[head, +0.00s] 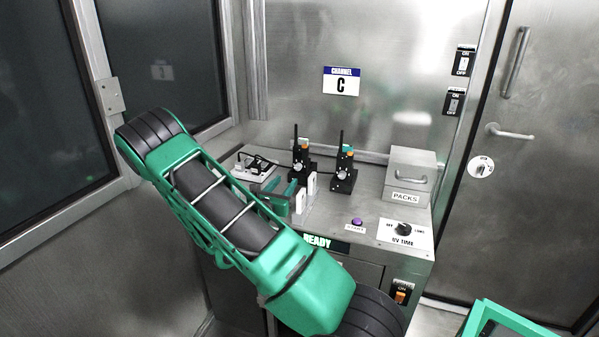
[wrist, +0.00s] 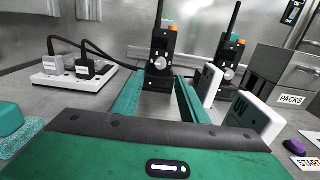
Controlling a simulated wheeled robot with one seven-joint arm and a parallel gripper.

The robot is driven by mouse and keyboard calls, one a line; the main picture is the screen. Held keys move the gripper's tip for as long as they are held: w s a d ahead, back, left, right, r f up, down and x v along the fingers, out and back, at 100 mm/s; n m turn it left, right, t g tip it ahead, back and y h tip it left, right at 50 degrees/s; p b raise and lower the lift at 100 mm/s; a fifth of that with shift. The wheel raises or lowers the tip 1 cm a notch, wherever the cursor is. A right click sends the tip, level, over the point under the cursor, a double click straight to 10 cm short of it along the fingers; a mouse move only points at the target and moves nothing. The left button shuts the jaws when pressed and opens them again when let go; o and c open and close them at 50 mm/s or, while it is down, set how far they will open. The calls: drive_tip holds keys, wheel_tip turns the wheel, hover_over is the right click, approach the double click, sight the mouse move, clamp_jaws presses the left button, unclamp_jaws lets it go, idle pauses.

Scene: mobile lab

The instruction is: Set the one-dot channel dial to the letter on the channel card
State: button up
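Two black radios with antennas stand on the counter, a left radio (head: 301,152) and a right radio (head: 344,160). Each has a pale round dial; the left dial (wrist: 160,63) and right dial (wrist: 228,74) show in the wrist view. Dots and dial settings are too small to read, so I cannot tell which is the one-dot dial. My gripper (head: 288,196) is open and empty, its green fingers (wrist: 160,84) pointing at the left radio, apparently short of it.
Two white upright pieces (wrist: 250,114) stand right of my fingers. A power strip (wrist: 72,74) with plugs lies left. A PACKS box (head: 410,174), purple START button (head: 357,222) and UV TIME dial (head: 404,229) are on the right. A glass panel is at the left, a metal door at the right.

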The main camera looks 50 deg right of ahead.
sight(297, 168)
drive_tip(key=x, duration=1)
drive_tip(key=shift+d, duration=0.2)
drive_tip(key=shift+c, duration=0.5)
clamp_jaws()
